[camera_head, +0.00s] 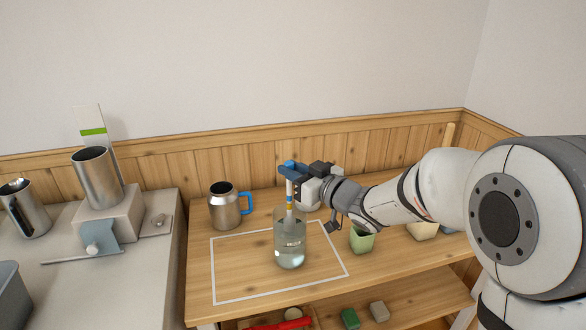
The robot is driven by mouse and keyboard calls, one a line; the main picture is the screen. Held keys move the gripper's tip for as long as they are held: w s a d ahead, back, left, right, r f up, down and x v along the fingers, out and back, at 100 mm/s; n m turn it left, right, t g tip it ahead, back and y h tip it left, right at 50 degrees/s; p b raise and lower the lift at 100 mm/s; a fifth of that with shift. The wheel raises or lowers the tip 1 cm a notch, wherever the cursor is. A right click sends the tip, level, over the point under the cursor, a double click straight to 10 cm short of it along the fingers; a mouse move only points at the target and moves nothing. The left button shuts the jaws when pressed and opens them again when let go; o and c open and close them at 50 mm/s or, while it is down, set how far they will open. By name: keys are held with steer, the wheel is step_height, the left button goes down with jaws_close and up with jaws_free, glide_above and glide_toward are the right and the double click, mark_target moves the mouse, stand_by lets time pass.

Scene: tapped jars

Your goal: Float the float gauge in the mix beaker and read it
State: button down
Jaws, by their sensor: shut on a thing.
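The mix beaker (289,256) is a clear glass cylinder standing upright on the wooden table, inside a white outlined rectangle, with clear liquid in its lower part. The float gauge (290,196) is a thin upright stem with a yellow band and a blue band. My gripper (291,170) is shut on the top of the float gauge, just above the beaker. The gauge's stem reaches down into the beaker's mouth. Its lower end is hard to make out through the glass, so I cannot tell whether it touches the liquid. No scale reading is legible.
A steel mug with a blue handle (225,205) stands left of the beaker. A green cup (361,239) and a cream container (422,230) stand right, under my arm. A metal jar on a tapped stand (97,178) is on the left counter. Blocks lie on the lower shelf.

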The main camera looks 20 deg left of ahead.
mark_target(291, 196)
steer(key=shift+f+b, duration=2.85)
steer(key=shift+f, duration=1)
